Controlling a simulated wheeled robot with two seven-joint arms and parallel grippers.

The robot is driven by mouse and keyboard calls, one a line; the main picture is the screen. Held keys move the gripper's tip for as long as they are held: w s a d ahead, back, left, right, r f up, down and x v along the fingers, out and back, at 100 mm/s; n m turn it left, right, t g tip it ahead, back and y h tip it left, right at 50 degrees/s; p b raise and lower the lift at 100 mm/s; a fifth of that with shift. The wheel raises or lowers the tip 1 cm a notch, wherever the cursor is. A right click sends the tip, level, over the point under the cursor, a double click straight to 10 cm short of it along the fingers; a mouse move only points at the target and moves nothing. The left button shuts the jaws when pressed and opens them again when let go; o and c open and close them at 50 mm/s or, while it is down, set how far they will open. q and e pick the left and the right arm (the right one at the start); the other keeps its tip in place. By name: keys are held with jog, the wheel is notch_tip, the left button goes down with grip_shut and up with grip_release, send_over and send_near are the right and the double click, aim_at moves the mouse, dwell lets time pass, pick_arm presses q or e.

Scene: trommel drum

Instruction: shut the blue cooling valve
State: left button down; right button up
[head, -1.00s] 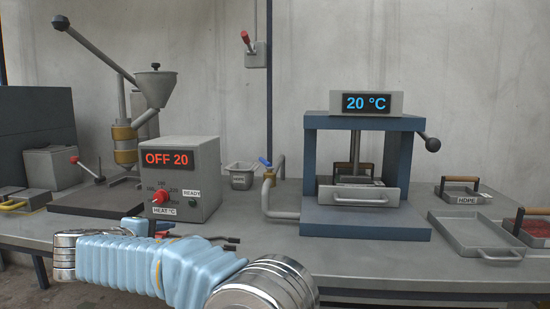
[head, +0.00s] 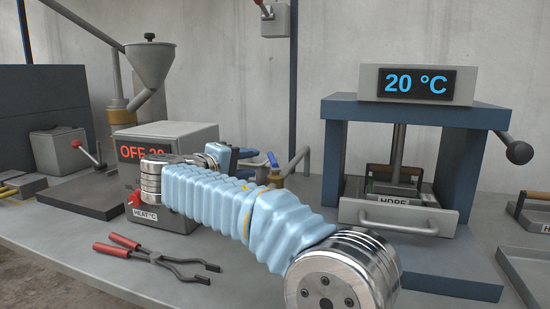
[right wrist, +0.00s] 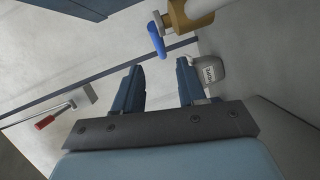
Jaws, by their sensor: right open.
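The blue valve handle (head: 272,160) sits on a brass valve body (head: 276,179) on the grey pipe, left of the press. It is tilted in the head view. In the right wrist view the blue handle (right wrist: 156,39) is beyond my fingertips, with the brass body (right wrist: 179,19) beside it. My right gripper (head: 244,153) is left of the handle in the head view. In the right wrist view its two fingers (right wrist: 158,67) are apart, with nothing between them and a gap to the handle. My left gripper is not in view.
The press (head: 335,130) with its 20 °C display stands to the right. The heater box (head: 186,134) is partly hidden behind my right arm. Red-handled tongs (head: 160,258) lie on the bench at the front left. A grey cup (right wrist: 209,72) shows near the right finger.

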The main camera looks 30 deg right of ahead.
aim_at(272, 156)
jog(key=p+x, duration=0.1)
jog(key=x, duration=0.8)
jog(key=shift+w+d, duration=0.1)
jog(key=shift+d, duration=0.2)
grip_shut()
jog(key=shift+f, duration=0.1)
